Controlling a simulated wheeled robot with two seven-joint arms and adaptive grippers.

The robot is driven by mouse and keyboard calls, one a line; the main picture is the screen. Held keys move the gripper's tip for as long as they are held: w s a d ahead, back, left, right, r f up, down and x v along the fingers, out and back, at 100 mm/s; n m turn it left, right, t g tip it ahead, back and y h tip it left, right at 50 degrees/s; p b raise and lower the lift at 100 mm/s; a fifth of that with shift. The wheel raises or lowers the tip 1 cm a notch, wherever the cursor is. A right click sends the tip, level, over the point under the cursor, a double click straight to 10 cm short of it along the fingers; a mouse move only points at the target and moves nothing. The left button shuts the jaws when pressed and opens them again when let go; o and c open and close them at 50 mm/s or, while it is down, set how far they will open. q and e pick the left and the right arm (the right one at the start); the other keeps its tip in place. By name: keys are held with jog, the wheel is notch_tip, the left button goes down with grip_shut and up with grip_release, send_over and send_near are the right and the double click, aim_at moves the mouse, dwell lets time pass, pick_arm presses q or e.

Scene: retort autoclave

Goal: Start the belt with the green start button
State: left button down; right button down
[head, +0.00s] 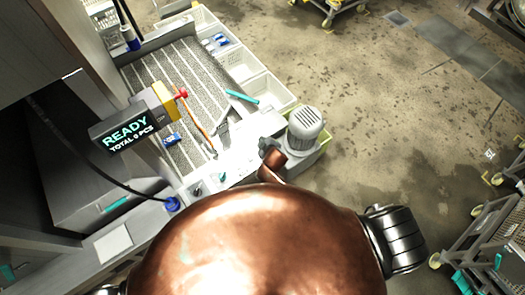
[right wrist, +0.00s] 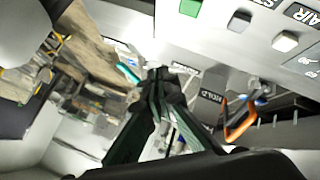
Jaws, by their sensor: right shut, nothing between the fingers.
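A green square button (right wrist: 190,7) sits on a light grey panel at the top edge of the right wrist view, partly cut off. My right gripper (right wrist: 157,74) is shut and empty, its dark fingertips below the button in the picture and apart from it. In the head view the right gripper (head: 268,146) is small and partly hidden, near the end of the belt (head: 175,75), a grey striped surface. A display (head: 124,134) reads READY, TOTAL 0 PCS. My left gripper is not in view.
An orange handle (right wrist: 241,121) is lower right. In the head view a red button (head: 181,93) is on a yellow box, and a grey motor (head: 305,124) stands by the belt end.

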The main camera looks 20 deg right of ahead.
jog(key=shift+f, duration=0.1)
notch_tip(320, 180, down, 7)
jog(key=b, duration=0.6)
jog(key=shift+f, duration=0.2)
jog(key=shift+f+b, duration=0.35)
jog(key=shift+f, duration=0.25)
jog(key=shift+f, duration=0.1)
dwell(0.7)
jog(key=shift+f, duration=0.3)
